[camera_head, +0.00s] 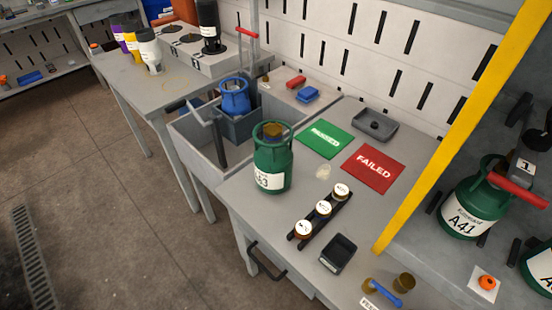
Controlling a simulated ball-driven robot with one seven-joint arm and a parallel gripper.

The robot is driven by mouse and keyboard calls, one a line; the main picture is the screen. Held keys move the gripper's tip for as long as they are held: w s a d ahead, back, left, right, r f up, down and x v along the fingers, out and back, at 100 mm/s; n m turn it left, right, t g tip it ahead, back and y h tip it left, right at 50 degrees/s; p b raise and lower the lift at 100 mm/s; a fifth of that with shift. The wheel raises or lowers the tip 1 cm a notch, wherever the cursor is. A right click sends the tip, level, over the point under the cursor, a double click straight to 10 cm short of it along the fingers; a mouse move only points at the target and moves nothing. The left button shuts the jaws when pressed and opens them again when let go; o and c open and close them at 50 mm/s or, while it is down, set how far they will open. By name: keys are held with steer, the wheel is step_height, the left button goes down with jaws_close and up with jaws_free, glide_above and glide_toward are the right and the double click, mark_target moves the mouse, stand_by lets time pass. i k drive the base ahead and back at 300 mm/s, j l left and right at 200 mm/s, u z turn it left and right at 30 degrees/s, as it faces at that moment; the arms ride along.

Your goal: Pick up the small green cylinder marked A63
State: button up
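A small green cylinder (272,165) stands upright on the grey worktable (235,205), near its left edge. Its white label is turned partly away, and I can read only an ending like "63". Its collar is green, with a brownish-yellow part inside the top. A larger-looking green cylinder marked A41 (468,205) stands at the right, behind the yellow post. My gripper is not in view.
A grey bin (186,132) holding a blue cylinder (235,97) adjoins the table's left. Green PASSED (325,138) and red FAILED (373,168) mats lie right of the green cylinder. A black rack (311,222) with round-topped items is in front. A yellow post (465,115) crosses the right side.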

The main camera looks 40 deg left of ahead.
mark_target(274, 158)
steer(key=u, duration=1.65)
